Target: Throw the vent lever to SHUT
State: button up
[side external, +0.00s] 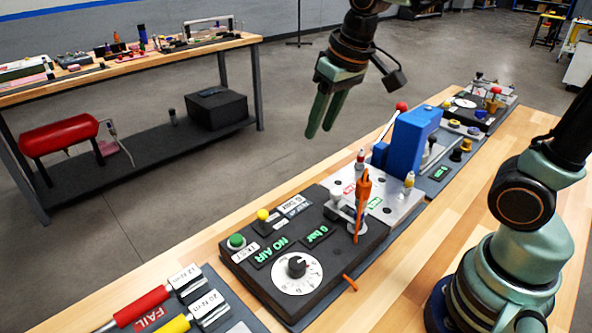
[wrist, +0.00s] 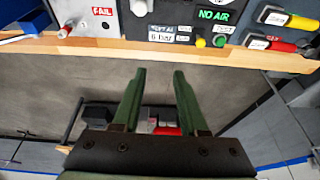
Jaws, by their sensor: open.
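A black panel (side external: 312,282) on the bench carries a white dial (side external: 297,271), green NO AIR and 0 bar readouts, a green button and a yellow knob. An orange upright handle (side external: 362,205) stands at its back right edge, beside a pale fitting (side external: 343,207). I cannot tell for sure which part is the vent lever, and I cannot read a SHUT mark. My gripper (side external: 319,133) is open and empty, high above the panel and towards the aisle. In the wrist view my gripper (wrist: 159,72) points at the bench edge, apart from the panel (wrist: 190,18).
A blue block (side external: 408,140) and a red-knobbed lever (side external: 401,107) stand beyond the panel. A grey plate (side external: 402,206) has small upright fittings. Red and yellow torque tools (side external: 141,306) lie at the front left. Bare wood (side external: 222,238) borders the panel.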

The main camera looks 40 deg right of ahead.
jog(key=s+d+t, duration=0.1)
jog(key=s+d, duration=0.2)
jog(key=s, duration=0.4)
jog(key=shift+d+f+t, duration=0.2)
jog(key=shift+f+t, duration=0.15)
jog(key=shift+t, duration=0.05)
jog(key=shift+w, duration=0.1)
grip_shut()
jog(key=w+a+f+m+g, duration=0.1)
jog(key=w+a+f+m, duration=0.1)
jog(key=m, duration=1.2)
jog(key=w+a+f+m+g, duration=0.1)
jog(key=a+f+m, duration=0.3)
jog(key=m, duration=1.1)
jog(key=shift+w+a+g, duration=0.3)
jog(key=shift+w+a, duration=0.15)
jog(key=shift+a, duration=0.7)
